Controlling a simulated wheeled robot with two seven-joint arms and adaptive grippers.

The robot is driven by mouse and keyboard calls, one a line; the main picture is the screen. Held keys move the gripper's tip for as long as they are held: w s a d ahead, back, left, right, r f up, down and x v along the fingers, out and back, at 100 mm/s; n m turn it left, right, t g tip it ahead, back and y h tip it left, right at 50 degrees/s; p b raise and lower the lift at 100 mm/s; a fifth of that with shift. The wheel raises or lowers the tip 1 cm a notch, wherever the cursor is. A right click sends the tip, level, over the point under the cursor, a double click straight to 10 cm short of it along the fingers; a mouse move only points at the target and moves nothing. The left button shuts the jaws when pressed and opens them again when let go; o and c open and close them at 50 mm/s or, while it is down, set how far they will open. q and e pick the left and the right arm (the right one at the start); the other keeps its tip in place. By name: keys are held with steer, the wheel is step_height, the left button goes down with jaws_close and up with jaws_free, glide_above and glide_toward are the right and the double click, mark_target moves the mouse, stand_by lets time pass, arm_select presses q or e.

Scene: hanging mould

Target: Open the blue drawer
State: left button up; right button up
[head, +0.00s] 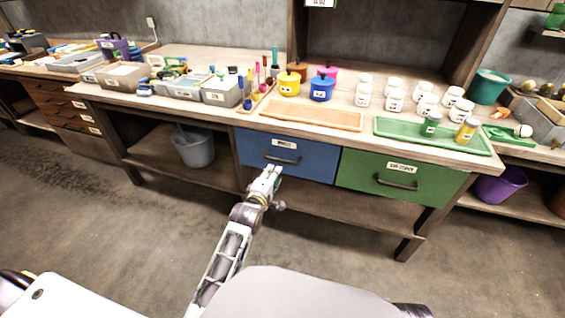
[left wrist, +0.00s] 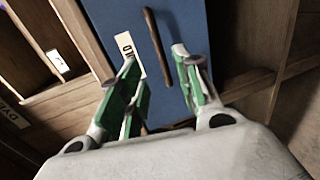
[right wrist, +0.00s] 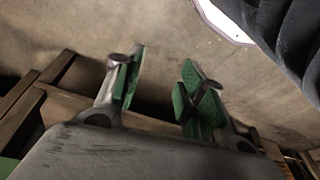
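The blue drawer (head: 310,160) is shut under the workbench, left of a green drawer. It has a dark bar handle (head: 283,158) and a white label (head: 284,144). My left gripper (head: 270,176) is just below and in front of the handle in the head view. In the left wrist view the blue drawer front (left wrist: 184,30) fills the middle, and the handle (left wrist: 157,45) lies ahead between the open fingers (left wrist: 160,75), with nothing held. My right gripper (right wrist: 160,72) is open and empty, over the floor, and is not seen in the head view.
The green drawer (head: 400,170) is shut beside the blue one. A grey bucket (head: 194,147) stands on the lower shelf at left. The benchtop holds an orange tray (head: 312,116), a green tray (head: 440,136), jars and bins. The floor (head: 110,220) in front is clear.

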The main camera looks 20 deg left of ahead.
mark_target(283, 161)
arm_select(q)
steer(key=shift+b+x, duration=1.65)
steer(key=shift+x, duration=4.05)
arm_select(e)
steer(key=shift+s+a+r+t+y, duration=0.15)
steer(key=shift+a+r+t, duration=0.15)
steer(key=shift+r, duration=0.35)
steer(key=shift+a+r+t+y, duration=0.15)
steer(key=shift+a+r+t, duration=0.1)
steer(key=shift+r, duration=0.35)
arm_select(q)
steer(key=shift+c, duration=0.3)
jaws_close()
arm_select(e)
steer(key=shift+w+r, duration=0.3)
